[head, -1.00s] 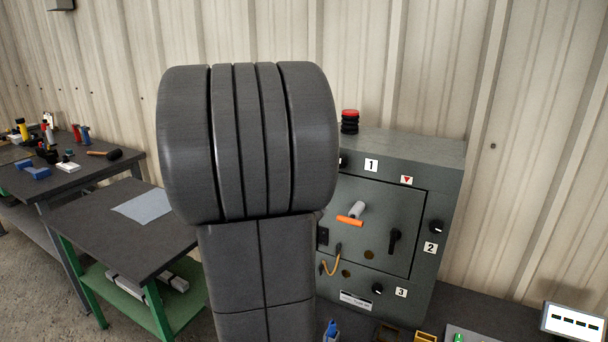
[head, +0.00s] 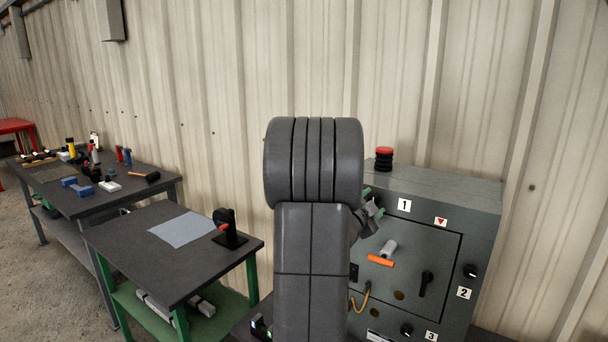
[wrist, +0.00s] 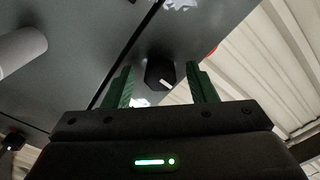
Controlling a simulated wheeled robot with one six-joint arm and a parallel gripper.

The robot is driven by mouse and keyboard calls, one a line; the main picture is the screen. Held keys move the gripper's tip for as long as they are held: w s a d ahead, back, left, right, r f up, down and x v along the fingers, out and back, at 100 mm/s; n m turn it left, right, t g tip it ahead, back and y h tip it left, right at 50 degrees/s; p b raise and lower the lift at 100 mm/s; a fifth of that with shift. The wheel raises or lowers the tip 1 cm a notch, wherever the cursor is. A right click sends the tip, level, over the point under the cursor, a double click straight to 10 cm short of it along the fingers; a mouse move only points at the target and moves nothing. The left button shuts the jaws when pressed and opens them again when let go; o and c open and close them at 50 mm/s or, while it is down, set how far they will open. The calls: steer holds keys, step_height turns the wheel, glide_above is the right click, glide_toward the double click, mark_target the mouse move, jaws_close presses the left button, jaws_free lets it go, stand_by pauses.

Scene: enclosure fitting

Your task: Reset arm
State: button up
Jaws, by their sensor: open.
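My gripper (wrist: 159,68) is open in the wrist view, its two green fingers spread apart. A black knob (wrist: 160,74) with a white mark on the grey panel shows between the fingers; I cannot tell how far off it is. In the head view my gripper (head: 372,212) shows partly behind my arm, at the upper left of the grey enclosure (head: 425,190). My arm hides the enclosure's left edge. Nothing is seen held in the fingers.
The enclosure front has an orange handle (head: 380,260), a black handle (head: 426,283), knobs and number labels. A red and black stack (head: 384,160) stands on top. At left are a bench with a grey cloth (head: 182,230) and joystick (head: 229,232), and a tool table (head: 118,204).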

steer(key=shift+s, duration=0.1)
stand_by(0.3)
steer(key=b+v, duration=0.3)
steer(key=v, duration=1.1)
steer(key=w+d+m, duration=0.4)
steer(key=w+m, duration=0.2)
steer(key=m, duration=0.3)
steer(key=w+d+m+b, duration=0.1)
steer(key=w+d+m, duration=0.2)
steer(key=m, duration=0.7)
steer(key=w, duration=0.2)
steer(key=shift+w+d+m, duration=0.3)
steer(key=shift+w+d, duration=0.05)
steer(key=shift+d, duration=0.05)
steer(key=shift+r, duration=0.1)
